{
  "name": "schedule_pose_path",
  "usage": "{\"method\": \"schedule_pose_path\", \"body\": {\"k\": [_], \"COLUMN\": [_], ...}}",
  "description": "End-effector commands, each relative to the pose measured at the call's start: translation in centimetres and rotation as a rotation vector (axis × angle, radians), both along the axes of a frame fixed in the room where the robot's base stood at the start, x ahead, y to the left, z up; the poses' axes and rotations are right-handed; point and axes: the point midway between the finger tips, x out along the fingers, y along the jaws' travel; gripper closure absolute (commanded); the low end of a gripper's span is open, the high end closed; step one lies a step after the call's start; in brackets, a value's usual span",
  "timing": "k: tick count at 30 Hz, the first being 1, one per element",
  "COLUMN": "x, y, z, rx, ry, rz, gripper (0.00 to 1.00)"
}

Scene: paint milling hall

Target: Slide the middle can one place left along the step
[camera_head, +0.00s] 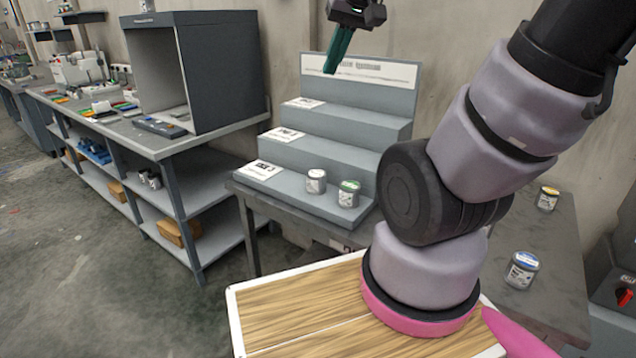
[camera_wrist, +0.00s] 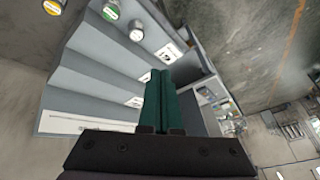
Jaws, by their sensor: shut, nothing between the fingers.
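A grey stepped stand (camera_head: 335,155) holds two cans on its lowest step. One has a white lid (camera_head: 316,181), and to its right is one with a green lid (camera_head: 349,193). In the wrist view, the white-lidded can (camera_wrist: 136,32) and green-lidded can (camera_wrist: 110,10) are near the top edge. Which is the middle can is unclear; my arm hides part of the area right of them. Bare step lies left of the white-lidded can, up to a label card (camera_head: 262,170). My gripper (camera_head: 330,70) is shut and empty, above the stand's upper part, apart from both cans.
A yellow-lidded can (camera_head: 548,198) and a blue-lidded can (camera_head: 521,270) stand on the dark table at right. A workbench (camera_head: 170,145) with a grey booth (camera_head: 225,75) stands left of the stand. The two upper steps hold label cards but no visible cans.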

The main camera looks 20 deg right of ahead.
Motion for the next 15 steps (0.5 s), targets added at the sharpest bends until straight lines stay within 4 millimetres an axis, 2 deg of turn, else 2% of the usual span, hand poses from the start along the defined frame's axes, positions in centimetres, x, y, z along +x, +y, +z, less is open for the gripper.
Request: {"method": "schedule_pose_path", "body": {"k": [8, 11, 15], "x": [3.8, 5.6, 8.9], "y": [-1.1, -1.7, -2.9], "z": [-2.8, -4.6, -8.6], "rx": [-0.087, -0.127, -0.197], "ry": [0.074, 0.114, 0.189], "rz": [0.114, 0.178, 0.308], "gripper": [1.0, 1.0, 1.0]}}
